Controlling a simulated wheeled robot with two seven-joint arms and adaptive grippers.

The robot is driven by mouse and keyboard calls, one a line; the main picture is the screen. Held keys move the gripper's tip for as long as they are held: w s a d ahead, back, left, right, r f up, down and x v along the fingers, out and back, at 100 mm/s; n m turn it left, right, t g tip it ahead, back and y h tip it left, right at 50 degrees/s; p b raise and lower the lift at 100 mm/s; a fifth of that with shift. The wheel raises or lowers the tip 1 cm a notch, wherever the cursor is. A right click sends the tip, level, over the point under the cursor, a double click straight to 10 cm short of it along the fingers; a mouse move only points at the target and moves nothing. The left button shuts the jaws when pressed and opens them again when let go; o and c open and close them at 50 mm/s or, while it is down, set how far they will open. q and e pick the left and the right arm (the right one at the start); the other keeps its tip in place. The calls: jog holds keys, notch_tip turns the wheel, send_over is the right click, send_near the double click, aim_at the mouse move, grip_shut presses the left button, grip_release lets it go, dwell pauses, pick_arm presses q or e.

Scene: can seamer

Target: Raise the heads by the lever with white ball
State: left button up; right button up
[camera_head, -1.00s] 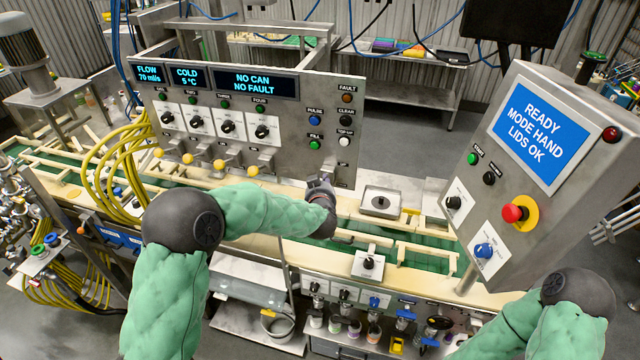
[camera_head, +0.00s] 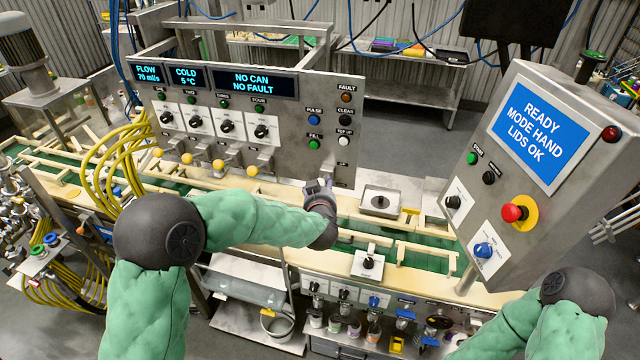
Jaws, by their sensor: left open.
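My left gripper (camera_head: 320,187) is open, at the lower right of the grey control panel (camera_head: 300,150), just below the small UP label. It is small in the view and partly hidden by my wrist. I cannot make out the lever with the white ball; the gripper and wrist cover that part of the panel. A pale bit shows at the fingertips, but I cannot tell whether it is the ball. Whether the gripper touches anything is unclear. My right gripper is not in view; only my right arm shows at the bottom right.
Several yellow-ball levers (camera_head: 218,165) stand left of my gripper along the panel's foot. The conveyor (camera_head: 425,258) runs below. A square steel plate with a knob (camera_head: 381,201) lies to the right. A tilted console (camera_head: 545,170) reading READY MODE HAND LIDS OK stands at the right.

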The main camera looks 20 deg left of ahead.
pick_arm(q)
jog(key=v, duration=0.7)
dwell(0.3)
jog(key=s+d+f+g+h+b, duration=0.1)
jog(key=s+f+g+h+b, duration=0.3)
jog(key=f, duration=0.9)
jog(key=s+d+f+y+b, duration=0.1)
jog(key=f+b, duration=0.5)
jog(key=f, duration=0.7)
jog(key=s+d+f+g+h+b, duration=0.1)
jog(key=s+f+g+h+b, duration=0.3)
jog(key=f, duration=1)
jog(key=s+d+f+g+b, duration=0.2)
jog(key=s+f+b, duration=0.4)
jog(key=s+f, duration=0.4)
jog(key=s+d+f+n+g+h+b, duration=0.1)
jog(key=s+f+b, duration=0.6)
jog(key=f, duration=1)
jog(key=s+d+g, duration=0.1)
jog(key=s+g, duration=0.1)
jog(key=s, duration=0.1)
jog(key=shift+s+d+f, duration=0.2)
jog(key=shift+s+d, duration=0.05)
jog(key=shift+s, duration=0.1)
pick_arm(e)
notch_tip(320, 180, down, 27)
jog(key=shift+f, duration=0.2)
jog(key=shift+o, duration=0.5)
